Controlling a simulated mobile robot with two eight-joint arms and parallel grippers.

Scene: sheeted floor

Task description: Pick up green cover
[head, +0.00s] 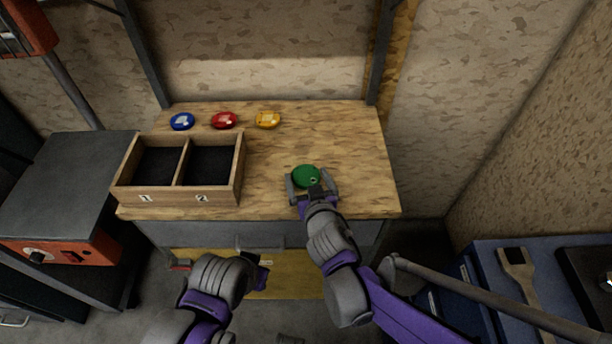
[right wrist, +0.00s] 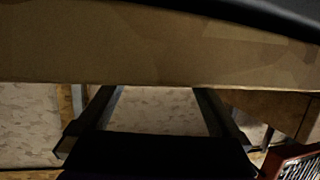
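The green cover (head: 305,175) is a small round disc on the wooden workbench, right of the box. My right gripper (head: 311,187) is at the front of the cover, with its two fingers spread to the left and right of it. I cannot tell if either finger touches it. In the right wrist view the fingers (right wrist: 160,105) stand wide apart and the cover does not show. My left gripper (head: 254,256) is low in front of the bench, partly hidden by its own arm, and its fingers are unclear.
A wooden box (head: 183,197) with compartments marked 1 and 2 stands on the bench (head: 335,140). Blue (head: 182,121), red (head: 223,120) and yellow (head: 267,120) covers lie behind. The bench right of the green cover is clear. A blue cabinet (head: 480,284) stands at the right.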

